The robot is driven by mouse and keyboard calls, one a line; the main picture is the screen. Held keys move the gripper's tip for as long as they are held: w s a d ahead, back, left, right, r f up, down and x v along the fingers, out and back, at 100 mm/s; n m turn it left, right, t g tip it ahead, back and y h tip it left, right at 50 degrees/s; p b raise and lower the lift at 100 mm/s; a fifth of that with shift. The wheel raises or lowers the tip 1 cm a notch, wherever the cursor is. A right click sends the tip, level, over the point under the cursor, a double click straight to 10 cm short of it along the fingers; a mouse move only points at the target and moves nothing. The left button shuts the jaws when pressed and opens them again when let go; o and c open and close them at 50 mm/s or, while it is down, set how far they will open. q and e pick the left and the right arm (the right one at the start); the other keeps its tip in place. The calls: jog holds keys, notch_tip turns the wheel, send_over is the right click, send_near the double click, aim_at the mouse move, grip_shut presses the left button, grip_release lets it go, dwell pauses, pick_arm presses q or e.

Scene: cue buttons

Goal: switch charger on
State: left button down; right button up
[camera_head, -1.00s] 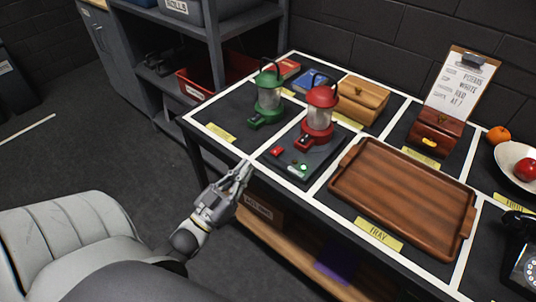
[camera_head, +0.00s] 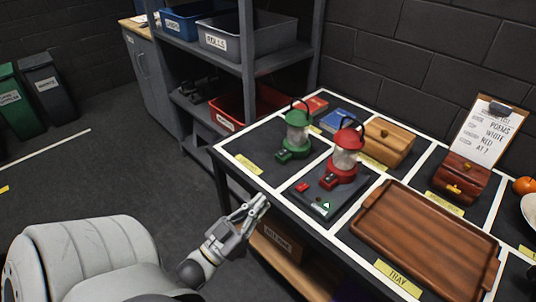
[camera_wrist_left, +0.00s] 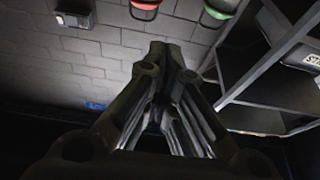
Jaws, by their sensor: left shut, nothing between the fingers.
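The charger (camera_head: 310,204) is a dark flat base on the table, with a red button (camera_head: 302,187) at its left and a small lit green-white mark (camera_head: 326,205) at its front. A red lantern (camera_head: 345,160) stands upright on it. A green lantern (camera_head: 296,135) stands behind and left, on the table. My left gripper (camera_head: 263,200) is shut and empty, left of the charger by the table's front edge, apart from the button. Its closed fingers also fill the middle of the left wrist view (camera_wrist_left: 170,75). My right gripper is out of view.
A brown tray (camera_head: 372,237), a wooden box (camera_head: 388,143), a red-brown box (camera_head: 462,178) and a clipboard (camera_head: 488,135) occupy the table to the right. A grey shelf with bins (camera_head: 233,40) stands behind left. Floor at left is open.

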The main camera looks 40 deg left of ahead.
pick_arm(q)
jog(key=shift+r+b+v, duration=0.2)
jog(key=shift+v, duration=1.15)
jog(key=shift+r+b+v, duration=0.15)
jog(key=shift+b+v, duration=0.05)
jog(key=shift+v, duration=1.2)
jog(key=s+d+f+n+g+y, duration=0.2)
jog(key=f+g, duration=0.7)
jog(key=f, duration=2.3)
jog(key=s+d+f+m+g, duration=0.1)
jog(key=s+d+f+g, duration=0.1)
jog(key=s+f+g, duration=0.2)
jog(key=s+d+f+m+g, duration=0.1)
jog(key=s+d+f+g, duration=0.2)
jog(key=s+f, duration=0.7)
jog(key=s+d+f+m+g, duration=0.1)
jog(key=s+d+f+g, duration=0.2)
jog(key=s+f, duration=0.4)
jog(key=shift+s+d+f+m+g, duration=0.3)
jog(key=shift+s+f+g, duration=0.1)
jog(key=shift+s+g, duration=0.6)
